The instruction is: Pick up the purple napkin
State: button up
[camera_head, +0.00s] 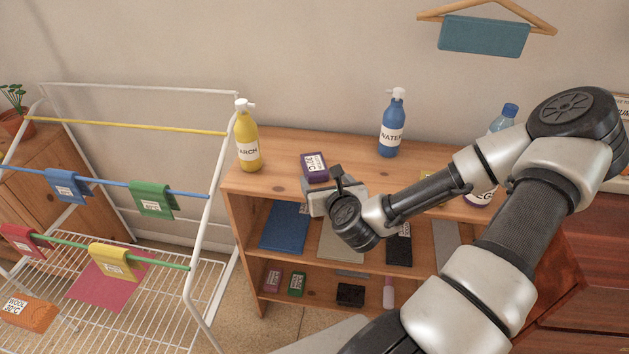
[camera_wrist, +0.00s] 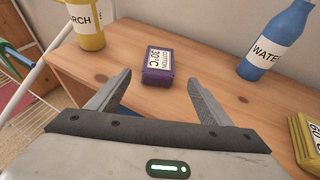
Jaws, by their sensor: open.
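The purple napkin (camera_head: 315,167) is a small folded block with a white label on the wooden shelf top. In the wrist view the purple napkin (camera_wrist: 157,66) lies just beyond and between the two fingers, its label reading "COTTON 30°C". My gripper (camera_wrist: 156,82) is open and empty, with its fingers spread on either side below the napkin in that view. In the head view my gripper (camera_head: 335,178) is beside the napkin's right, and my wrist hides part of the fingers.
A yellow bottle (camera_head: 248,140) stands left of the napkin and a blue bottle (camera_head: 391,125) to the right. A yellow folded cloth (camera_wrist: 306,140) lies at the right. A white drying rack (camera_head: 207,215) stands left of the shelf unit (camera_head: 235,215). The wood around the napkin is clear.

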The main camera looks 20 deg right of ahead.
aim_at(316, 166)
jog(key=x, duration=0.4)
jog(key=shift+w, duration=0.2)
jog(key=x, duration=0.5)
jog(key=shift+w+r, duration=0.15)
jog(key=shift+w, duration=0.1)
jog(key=c, duration=1.2)
